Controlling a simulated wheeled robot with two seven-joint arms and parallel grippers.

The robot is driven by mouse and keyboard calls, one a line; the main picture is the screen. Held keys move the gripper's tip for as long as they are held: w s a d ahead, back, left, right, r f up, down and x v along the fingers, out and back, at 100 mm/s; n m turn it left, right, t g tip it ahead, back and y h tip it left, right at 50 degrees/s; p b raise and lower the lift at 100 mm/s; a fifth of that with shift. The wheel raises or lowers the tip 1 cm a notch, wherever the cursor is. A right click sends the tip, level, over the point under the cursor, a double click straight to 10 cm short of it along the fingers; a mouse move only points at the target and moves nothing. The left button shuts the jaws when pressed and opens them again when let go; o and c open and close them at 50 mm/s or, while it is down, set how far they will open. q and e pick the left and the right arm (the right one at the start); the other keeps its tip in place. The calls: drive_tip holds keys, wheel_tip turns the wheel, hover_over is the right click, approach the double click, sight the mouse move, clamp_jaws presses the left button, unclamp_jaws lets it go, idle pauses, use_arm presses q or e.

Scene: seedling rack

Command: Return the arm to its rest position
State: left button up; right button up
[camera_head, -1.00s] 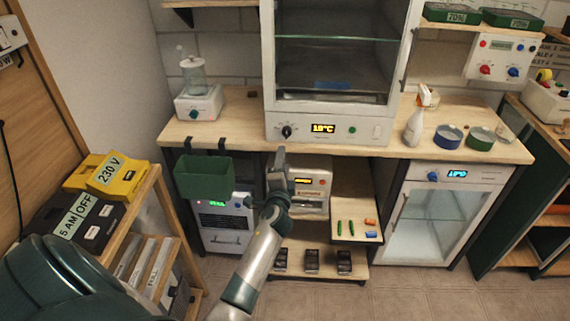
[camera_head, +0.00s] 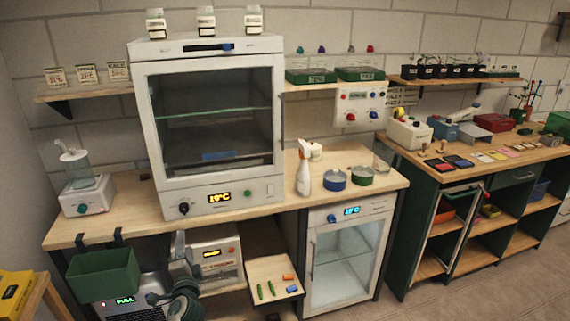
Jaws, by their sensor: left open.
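My left gripper (camera_head: 180,243) shows at the lower left of the head view, in front of the bench's front edge and below the incubator's dial. It is open and I see nothing between its fingers. My left forearm runs down from it and out at the bottom edge. The white incubator (camera_head: 233,201) with a glass door stands on the wooden bench (camera_head: 120,205), its display lit. My right gripper is not in view.
A green bin (camera_head: 104,275) hangs from the bench edge left of my gripper. A white device (camera_head: 216,252) stands behind it, and a pull-out shelf (camera_head: 262,270) with small items is to the right. A spray bottle (camera_head: 304,170) stands on the bench.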

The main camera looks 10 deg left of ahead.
use_arm(q)
drive_tip(key=s+d+f+g+h, duration=0.1)
drive_tip(key=s+d+f+h, duration=0.15)
drive_tip(key=f, duration=0.75)
drive_tip(key=s+d+f+g+h, duration=0.15)
drive_tip(key=d+f, duration=0.25)
drive_tip(key=f, duration=0.7)
drive_tip(key=s+d+f+n+g+h, duration=0.15)
drive_tip(key=s+d+f, duration=0.25)
drive_tip(key=s+f, duration=0.5)
drive_tip(key=s+d+f+n+g+h, duration=0.1)
drive_tip(key=s+d+f+g, duration=0.2)
drive_tip(key=s+f, duration=0.65)
drive_tip(key=s+d+f+n+g, duration=0.1)
drive_tip(key=s+f, duration=0.5)
drive_tip(key=s, duration=0.7)
drive_tip(key=s+d+f+n+g+h, duration=0.1)
drive_tip(key=s+f, duration=0.6)
drive_tip(key=s, duration=0.7)
drive_tip(key=s+d+f+n+g+h, duration=0.1)
drive_tip(key=s+d+f+n+g, duration=0.2)
drive_tip(key=s, duration=1)
wheel_tip(320, 180, down, 4)
drive_tip(key=d+g, duration=0.2)
drive_tip(key=shift+s+f+g, duration=0.15)
drive_tip(key=shift+s+g, duration=0.15)
drive_tip(key=shift+s, duration=0.05)
